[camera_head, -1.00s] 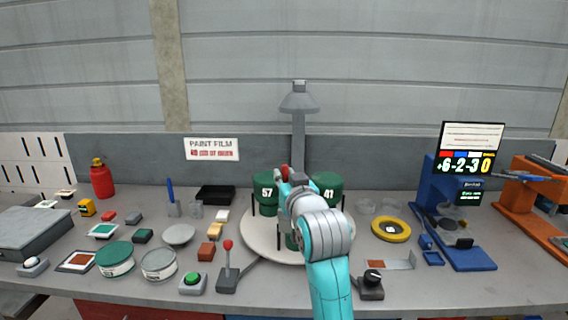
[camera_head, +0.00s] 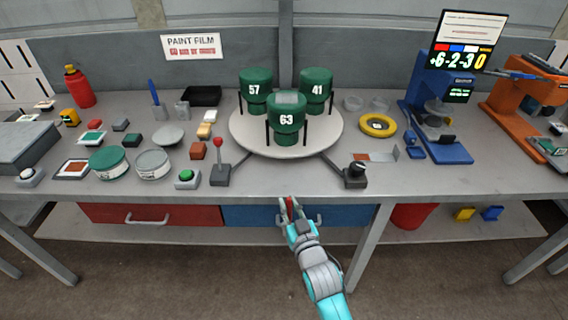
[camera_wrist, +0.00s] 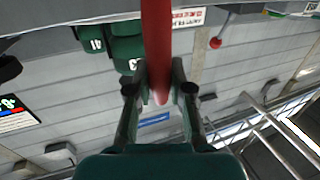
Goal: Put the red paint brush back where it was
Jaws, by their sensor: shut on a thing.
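My gripper (camera_head: 290,214) is shut on a red paint brush (camera_head: 288,204), in front of the bench's front edge and lower drawers. In the wrist view, the red brush handle (camera_wrist: 157,40) runs between the two fingers (camera_wrist: 159,88) and out of the top of the picture. Its far end is not clear to see. At the back left of the bench, a blue brush (camera_head: 153,91) stands upright in a small grey holder (camera_head: 160,112). Another small grey cup (camera_head: 182,110) stands just right of it, with no brush seen in it.
A round turntable (camera_head: 243,136) carries green cans marked 57, 41 and 63. A red-knobbed lever (camera_head: 219,165), a green button (camera_head: 186,177) and a dark-knobbed box (camera_head: 355,175) line the bench front. A black tray (camera_head: 204,94) lies behind the cups. A blue stand (camera_head: 440,148) is at right.

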